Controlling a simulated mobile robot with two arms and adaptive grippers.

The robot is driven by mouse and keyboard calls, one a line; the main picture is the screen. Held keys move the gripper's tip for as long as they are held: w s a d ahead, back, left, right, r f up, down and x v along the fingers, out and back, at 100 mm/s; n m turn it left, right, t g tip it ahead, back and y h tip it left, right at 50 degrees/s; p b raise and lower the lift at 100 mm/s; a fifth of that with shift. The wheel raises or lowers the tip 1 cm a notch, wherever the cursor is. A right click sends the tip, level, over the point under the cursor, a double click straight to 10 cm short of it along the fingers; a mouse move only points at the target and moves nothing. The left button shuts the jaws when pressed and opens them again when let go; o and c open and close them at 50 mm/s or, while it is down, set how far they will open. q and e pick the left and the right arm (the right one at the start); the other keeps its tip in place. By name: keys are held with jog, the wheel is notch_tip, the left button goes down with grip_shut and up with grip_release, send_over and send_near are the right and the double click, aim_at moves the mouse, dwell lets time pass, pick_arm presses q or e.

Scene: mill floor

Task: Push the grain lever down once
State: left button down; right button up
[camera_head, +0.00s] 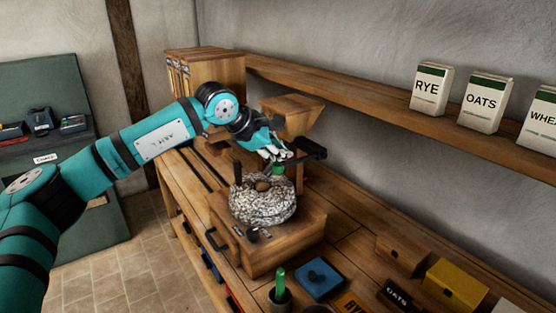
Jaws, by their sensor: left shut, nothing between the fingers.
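The grain mill stands on the wooden bench, with a speckled round millstone (262,203) on a wooden base (285,246) and a wooden hopper (292,112) behind it. A dark lever (312,150) sits below the hopper, on the right. A green knob (278,169) shows just under my left gripper and seems to be the lever's end, but the gripper partly covers this spot. My left gripper (281,155) is shut and empty, right above the green knob; I cannot tell whether they touch. My right gripper is out of view.
A shelf (350,92) along the wall holds RYE (430,89), OATS (484,102) and a third carton. At the bench front are a green-handled item in a cup (280,296), a blue box (319,279) and a yellow box (455,287). A wooden cabinet (215,75) stands behind.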

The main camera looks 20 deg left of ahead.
pick_arm(q)
jog(key=shift+r, duration=0.5)
jog(key=shift+r+p, duration=1.55)
jog(key=shift+r, duration=1)
